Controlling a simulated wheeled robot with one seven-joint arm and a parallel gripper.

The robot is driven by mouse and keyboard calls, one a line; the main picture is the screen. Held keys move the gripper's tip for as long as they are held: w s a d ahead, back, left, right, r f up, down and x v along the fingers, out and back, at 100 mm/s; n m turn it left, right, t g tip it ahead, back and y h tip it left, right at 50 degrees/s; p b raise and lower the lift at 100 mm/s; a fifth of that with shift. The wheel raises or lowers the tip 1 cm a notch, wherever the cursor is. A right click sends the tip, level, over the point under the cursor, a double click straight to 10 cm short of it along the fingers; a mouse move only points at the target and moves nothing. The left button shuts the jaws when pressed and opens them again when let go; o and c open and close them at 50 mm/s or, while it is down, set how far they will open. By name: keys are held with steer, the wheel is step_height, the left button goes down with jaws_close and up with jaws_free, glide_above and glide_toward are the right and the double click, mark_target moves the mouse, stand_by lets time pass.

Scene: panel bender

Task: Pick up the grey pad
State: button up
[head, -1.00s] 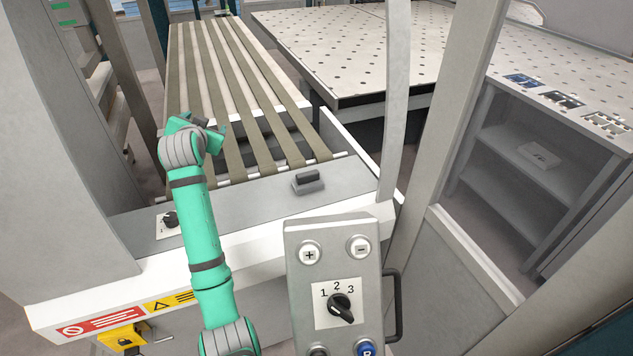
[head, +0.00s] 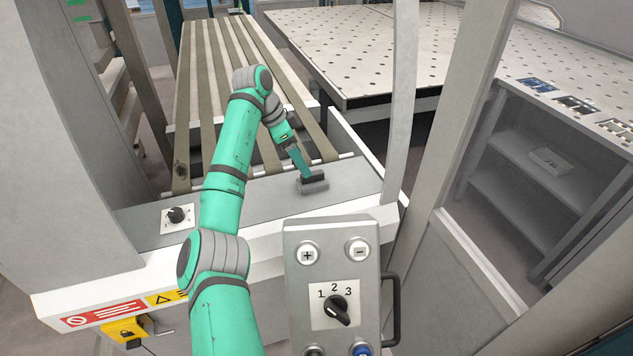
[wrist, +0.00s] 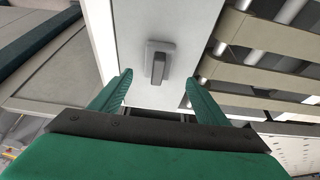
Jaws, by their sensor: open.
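The grey pad (head: 315,187) lies on the flat grey ledge at the front of the strip conveyor, with a darker raised bar on top. In the wrist view the pad (wrist: 158,64) is ahead of the fingertips and roughly centred between them. My gripper (head: 306,172) is at the end of the green arm, close above the pad's back left side in the head view. Its two green fingers (wrist: 158,78) are spread wide with nothing between them. I cannot tell the exact height of the fingertips above the pad.
A control box (head: 333,290) with a selector knob stands in front, right of my arm. A small black knob (head: 177,215) is on the ledge's left. The belt conveyor (head: 215,90) is behind. A grey post (head: 402,100) rises right of the pad.

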mark_target(313, 173)
steer(key=x, duration=0.3)
steer(key=shift+f, duration=0.2)
steer(key=shift+d+x, duration=0.2)
steer(key=shift+x, duration=1.15)
steer(key=shift+d+x, duration=0.2)
steer(key=shift+x, duration=1.2)
steer(key=shift+r, duration=0.15)
steer(key=c, duration=1.1)
steer(key=shift+c, duration=0.2)
steer(key=shift+s+d+r, duration=0.1)
steer(key=shift+r, duration=0.7)
steer(key=s+r, duration=1.1)
steer(key=s, duration=0.2)
steer(key=shift+s+d+r, duration=0.25)
steer(key=shift+s+d, duration=0.1)
steer(key=shift+s, duration=0.05)
steer(key=shift+d, duration=0.15)
